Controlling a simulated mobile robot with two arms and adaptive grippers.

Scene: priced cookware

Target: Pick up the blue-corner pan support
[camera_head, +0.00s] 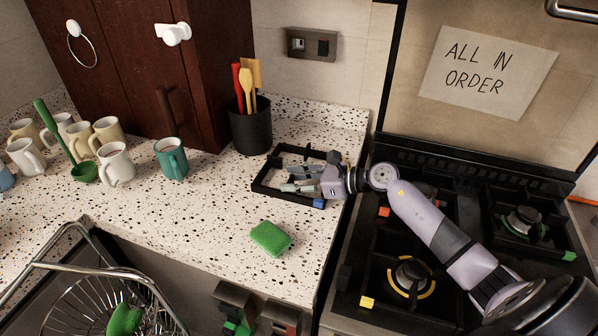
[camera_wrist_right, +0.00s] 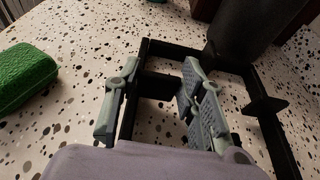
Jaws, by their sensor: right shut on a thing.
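The blue-corner pan support (camera_head: 284,197) is a black square frame on the speckled counter, just left of the stove. Its blue corner (camera_head: 319,203) faces the front right. My right gripper (camera_head: 303,178) reaches over it from the right and is shut on it. In the right wrist view the gripper's fingers (camera_wrist_right: 160,72) stand either side of a black bar, and the support's far side (camera_wrist_right: 270,122) shows on the right. The support looks flat on or very close to the counter; I cannot tell whether it touches. My left gripper is out of view.
A black utensil holder (camera_head: 250,127) stands close behind the support. A green sponge (camera_head: 271,238) lies in front, a teal mug (camera_head: 171,159) to the left. The stove (camera_head: 385,275) carries other pan supports. A wire basket (camera_head: 100,300) is at front left.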

